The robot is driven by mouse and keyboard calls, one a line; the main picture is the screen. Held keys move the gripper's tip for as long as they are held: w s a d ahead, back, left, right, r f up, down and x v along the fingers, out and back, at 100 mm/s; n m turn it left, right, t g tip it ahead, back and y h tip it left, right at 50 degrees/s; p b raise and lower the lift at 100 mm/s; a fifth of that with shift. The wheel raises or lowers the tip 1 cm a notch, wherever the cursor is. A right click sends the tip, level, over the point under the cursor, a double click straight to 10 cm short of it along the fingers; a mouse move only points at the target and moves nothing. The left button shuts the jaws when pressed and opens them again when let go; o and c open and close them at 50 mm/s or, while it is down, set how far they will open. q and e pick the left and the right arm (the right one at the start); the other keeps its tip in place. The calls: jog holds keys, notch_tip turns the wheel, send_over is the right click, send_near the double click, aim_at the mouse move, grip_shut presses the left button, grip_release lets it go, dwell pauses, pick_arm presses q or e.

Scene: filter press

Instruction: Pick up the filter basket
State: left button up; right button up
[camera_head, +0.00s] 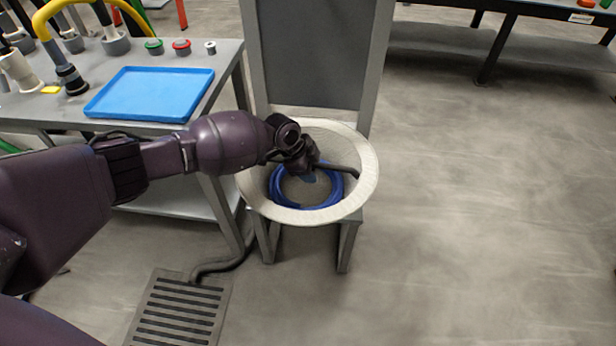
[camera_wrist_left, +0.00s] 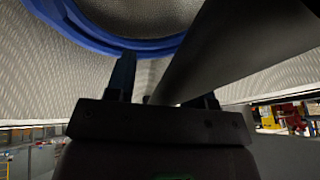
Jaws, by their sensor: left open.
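The filter basket (camera_head: 362,183) appears to be the wide pale bowl with a perforated-looking wall and a blue ring (camera_head: 320,203) low inside. It sits on a grey stand. A dark bar (camera_head: 340,168) crosses its opening. My left gripper (camera_head: 309,166) is inside the mouth of the bowl at the bar's left end, with its jaws open. In the left wrist view the bar (camera_wrist_left: 225,50) passes between the two fingers (camera_wrist_left: 165,88), and the blue ring (camera_wrist_left: 150,47) shows beyond. Contact cannot be told. My left wrist hides part of the bowl's far left rim. My right gripper is not in view.
A grey table (camera_head: 225,62) with a blue tray (camera_head: 150,93), small caps and pipe fittings stands at left. The stand's upright panel (camera_head: 318,50) rises behind the bowl. A floor grate (camera_head: 180,312) and black hose (camera_head: 222,265) lie below. The floor at right is clear.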

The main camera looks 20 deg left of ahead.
pick_arm(q)
jog(key=shift+w+r, duration=0.1)
grip_shut()
jog(key=shift+r, duration=0.1)
jog(key=shift+r, duration=0.1)
